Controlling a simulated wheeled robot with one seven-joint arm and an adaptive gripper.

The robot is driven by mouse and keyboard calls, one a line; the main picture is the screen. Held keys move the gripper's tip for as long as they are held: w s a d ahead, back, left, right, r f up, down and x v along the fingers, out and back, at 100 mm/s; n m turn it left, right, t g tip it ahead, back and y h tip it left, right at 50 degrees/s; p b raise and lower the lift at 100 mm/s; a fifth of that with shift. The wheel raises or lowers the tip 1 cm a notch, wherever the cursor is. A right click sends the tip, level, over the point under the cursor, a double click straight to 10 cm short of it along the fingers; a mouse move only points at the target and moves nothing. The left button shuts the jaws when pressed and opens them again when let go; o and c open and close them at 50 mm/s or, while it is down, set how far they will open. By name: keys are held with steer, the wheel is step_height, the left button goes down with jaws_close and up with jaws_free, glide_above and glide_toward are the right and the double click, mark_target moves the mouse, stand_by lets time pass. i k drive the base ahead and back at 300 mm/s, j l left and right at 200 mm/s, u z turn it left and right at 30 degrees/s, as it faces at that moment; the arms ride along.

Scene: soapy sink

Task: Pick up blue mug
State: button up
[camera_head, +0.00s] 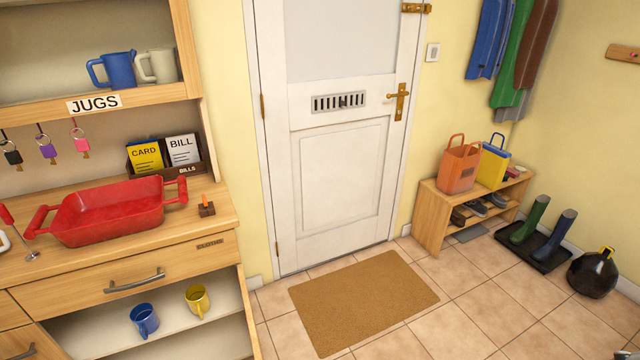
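A larger blue jug (119,70) stands on the upper shelf labelled JUGS, beside a pale grey jug (160,66). My gripper is not in view.
The wooden counter (190,220) above the mugs holds a red basin (110,212). A closed drawer (130,284) is below it. A brown mat (363,300) lies before the white door (333,190). A shoe bench (440,213) and boots (537,220) line the right side.

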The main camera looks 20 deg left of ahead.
mark_target(143, 316)
steer(key=u, duration=1.85)
